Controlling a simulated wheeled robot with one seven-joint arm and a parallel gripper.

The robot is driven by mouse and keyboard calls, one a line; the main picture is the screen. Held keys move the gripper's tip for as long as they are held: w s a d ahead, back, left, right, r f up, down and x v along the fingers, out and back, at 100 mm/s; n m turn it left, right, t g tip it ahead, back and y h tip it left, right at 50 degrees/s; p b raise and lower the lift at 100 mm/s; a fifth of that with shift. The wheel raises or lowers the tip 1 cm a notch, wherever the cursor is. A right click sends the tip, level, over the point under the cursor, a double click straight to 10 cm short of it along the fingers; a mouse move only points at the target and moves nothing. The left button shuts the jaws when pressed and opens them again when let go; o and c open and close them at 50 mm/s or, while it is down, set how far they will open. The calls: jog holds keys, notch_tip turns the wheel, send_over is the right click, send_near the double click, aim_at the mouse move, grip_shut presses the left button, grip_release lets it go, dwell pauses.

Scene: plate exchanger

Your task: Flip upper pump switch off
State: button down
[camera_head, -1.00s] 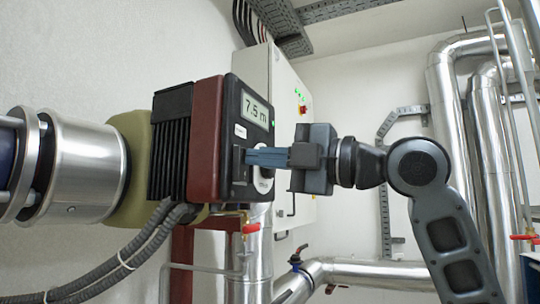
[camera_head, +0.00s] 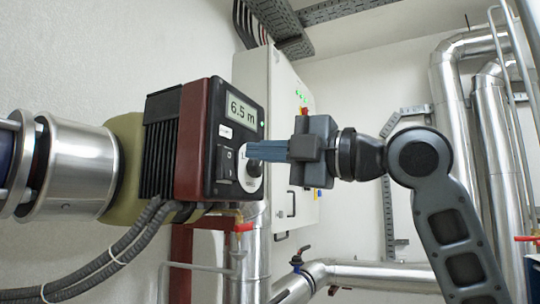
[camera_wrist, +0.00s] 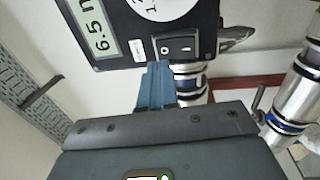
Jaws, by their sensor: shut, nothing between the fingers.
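The pump's dark control head with a red-brown body (camera_head: 193,140) stands at the left centre; its display (camera_head: 242,109) reads 6.5 m. A black rocker switch (camera_head: 227,164) is on its face below the display, and it also shows in the wrist view (camera_wrist: 181,47) with marks at its two ends. Which end is pressed in I cannot tell. My gripper (camera_head: 250,151) is shut and empty. Its blue-grey fingertips are in front of the face, right of the switch, and partly hide the white round dial (camera_head: 254,167). In the wrist view the fingertips (camera_wrist: 155,68) appear just below the switch, apparently apart from it.
Dark corrugated hoses (camera_head: 130,240) run below the pump. A red-handled valve (camera_head: 243,227) is under the head. A light-grey cabinet (camera_head: 285,150) stands behind. Silver pipes (camera_head: 375,273) run along the bottom and right. Open room lies right of the face around my arm.

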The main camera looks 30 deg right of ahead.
jog(key=s+d+r+b, duration=0.1)
jog(key=s+d+b, duration=0.1)
jog(key=s+d, duration=0.4)
jog(key=shift+s+r, duration=0.2)
jog(key=shift+s, duration=0.95)
jog(key=shift+d+f, duration=0.1)
